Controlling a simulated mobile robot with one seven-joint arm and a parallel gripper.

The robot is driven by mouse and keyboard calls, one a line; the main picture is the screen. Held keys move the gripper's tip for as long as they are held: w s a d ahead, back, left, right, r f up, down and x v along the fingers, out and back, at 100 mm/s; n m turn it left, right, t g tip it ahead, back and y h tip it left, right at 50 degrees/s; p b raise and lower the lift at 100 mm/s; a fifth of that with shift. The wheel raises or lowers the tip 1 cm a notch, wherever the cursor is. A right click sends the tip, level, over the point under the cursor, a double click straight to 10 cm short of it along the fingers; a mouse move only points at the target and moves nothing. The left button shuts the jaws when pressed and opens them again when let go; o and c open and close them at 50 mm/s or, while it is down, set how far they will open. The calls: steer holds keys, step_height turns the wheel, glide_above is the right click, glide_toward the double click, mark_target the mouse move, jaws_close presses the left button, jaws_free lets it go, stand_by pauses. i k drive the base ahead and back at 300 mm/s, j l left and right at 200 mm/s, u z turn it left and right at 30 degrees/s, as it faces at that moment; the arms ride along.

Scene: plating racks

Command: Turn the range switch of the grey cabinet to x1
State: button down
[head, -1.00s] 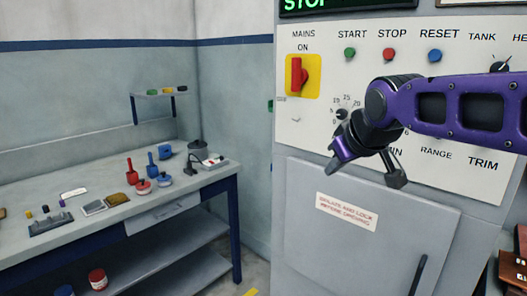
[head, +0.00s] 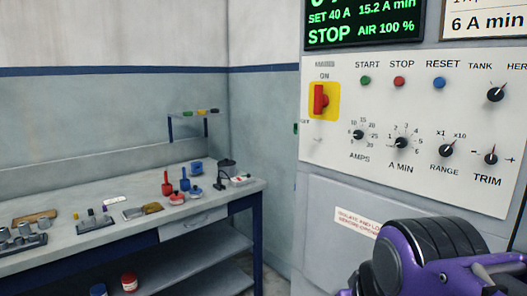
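The grey cabinet (head: 400,185) fills the right side of the head view. Its range switch (head: 446,151) is a small black knob above the word RANGE, with x1 marked at its upper left and x10 at its upper right. Its pointer seems to lean up and right, toward x10, but it is small. Nothing touches the switch. My purple and black arm shows at the lower right, below the panel. My gripper is below the picture edge, so its fingers are hidden.
Beside the range switch are the A MIN knob (head: 401,143) and the TRIM knob (head: 491,159). The TANK knob (head: 495,95) is above right. The red mains switch (head: 321,99) points to ON. A green display (head: 362,22) reads STOP. A cluttered bench (head: 180,226) stands left.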

mark_target(446, 150)
steer(key=z, duration=1.5)
steer(key=j+z, duration=0.2)
steer(key=z, duration=0.2)
steer(key=k+j+z, duration=0.15)
steer(key=z, duration=0.25)
steer(key=k+j, duration=0.2)
steer(key=j, duration=0.15)
steer(key=k+j, duration=0.25)
